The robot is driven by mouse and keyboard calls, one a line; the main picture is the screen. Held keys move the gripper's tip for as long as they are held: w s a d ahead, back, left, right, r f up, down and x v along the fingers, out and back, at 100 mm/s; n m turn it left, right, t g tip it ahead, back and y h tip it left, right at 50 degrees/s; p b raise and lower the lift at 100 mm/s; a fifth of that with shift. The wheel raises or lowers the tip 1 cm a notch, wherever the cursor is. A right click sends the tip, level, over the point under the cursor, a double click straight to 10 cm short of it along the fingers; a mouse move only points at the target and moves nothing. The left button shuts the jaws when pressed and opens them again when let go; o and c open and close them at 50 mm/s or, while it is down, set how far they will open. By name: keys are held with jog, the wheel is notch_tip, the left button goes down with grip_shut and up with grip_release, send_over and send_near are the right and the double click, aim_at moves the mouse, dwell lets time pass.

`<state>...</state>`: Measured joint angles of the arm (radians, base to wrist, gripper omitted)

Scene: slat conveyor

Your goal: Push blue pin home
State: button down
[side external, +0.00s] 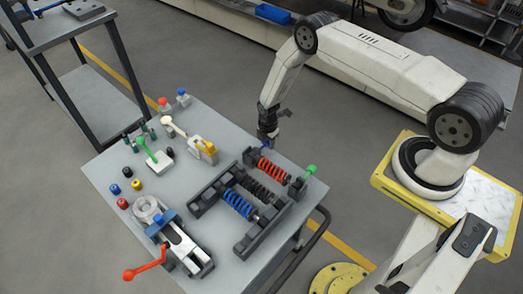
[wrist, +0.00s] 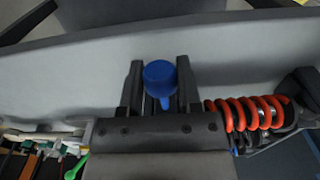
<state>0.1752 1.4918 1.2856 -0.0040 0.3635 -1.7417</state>
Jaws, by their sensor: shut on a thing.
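The blue pin (side external: 266,147) shows as a small blue bit just under my gripper (side external: 267,140), at the far-end black block (side external: 250,157) of the spring fixture. In the wrist view its round blue head (wrist: 160,74) sits between the two dark fingers of my gripper (wrist: 158,88). The gripper is shut on the pin. The pin's lower part and any hole are hidden, so I cannot tell how deep it sits. A red spring (side external: 273,172) runs from that block; it also shows in the wrist view (wrist: 248,113), right of the gripper.
A green-knobbed pin (side external: 311,169) stands at the fixture's right block. Black and blue springs (side external: 238,204) lie beside the red one. A clamp with a red handle (side external: 145,270) and several coloured knobs and levers occupy the left of the grey table (side external: 215,265).

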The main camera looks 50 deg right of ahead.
jog(key=shift+a, duration=1.95)
jog(key=shift+c, duration=2.1)
grip_release()
jog(key=shift+r, duration=0.15)
jog(key=shift+r, duration=3.35)
